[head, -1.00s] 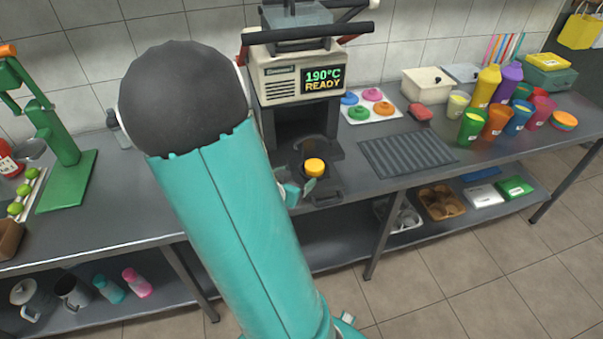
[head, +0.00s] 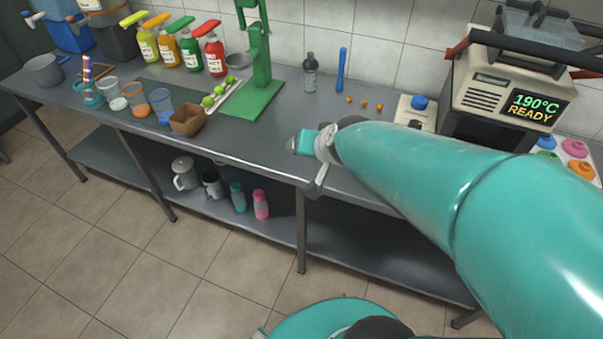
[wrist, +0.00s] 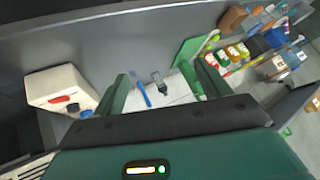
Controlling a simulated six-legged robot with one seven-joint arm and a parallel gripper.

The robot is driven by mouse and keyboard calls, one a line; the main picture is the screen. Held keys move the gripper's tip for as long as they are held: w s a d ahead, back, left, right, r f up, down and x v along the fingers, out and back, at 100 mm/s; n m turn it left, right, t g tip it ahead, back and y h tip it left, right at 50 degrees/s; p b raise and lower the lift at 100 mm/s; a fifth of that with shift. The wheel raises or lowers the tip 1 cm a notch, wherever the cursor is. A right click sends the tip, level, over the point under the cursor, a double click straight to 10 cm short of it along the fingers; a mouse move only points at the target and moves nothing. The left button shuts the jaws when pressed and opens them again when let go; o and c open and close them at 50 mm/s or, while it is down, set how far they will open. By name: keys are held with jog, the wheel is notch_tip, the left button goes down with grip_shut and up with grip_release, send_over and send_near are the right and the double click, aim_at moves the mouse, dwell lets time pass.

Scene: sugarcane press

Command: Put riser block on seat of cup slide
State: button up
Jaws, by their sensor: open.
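My gripper (head: 303,150) is open and held out over the front edge of the counter, left of the sealing machine (head: 515,95). In the wrist view its two green fingers (wrist: 165,88) stand apart with nothing between them; a blue stick and a bottle show beyond. The cup slide at the foot of the machine is hidden behind my teal arm or out of frame. I cannot make out a riser block in either present view.
A pale box with a blue knob (head: 418,108), small orange pieces (head: 364,103), a blue stick (head: 342,70), a grey bottle (head: 310,73) and a green press (head: 258,85) stand behind my gripper. Cups and bottles (head: 240,197) sit on the lower shelf.

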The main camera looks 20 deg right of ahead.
jog(key=s+a+r+n+g, duration=0.1)
jog(key=s+a+r+n, duration=0.1)
jog(key=s, duration=0.4)
jog(key=s+a+r+n+g, duration=0.2)
jog(key=s+a+r+n, duration=0.1)
jog(key=s+a, duration=0.2)
jog(key=shift+s+r+n, duration=0.3)
jog(key=shift+s+r, duration=0.05)
jog(key=shift+s, duration=0.2)
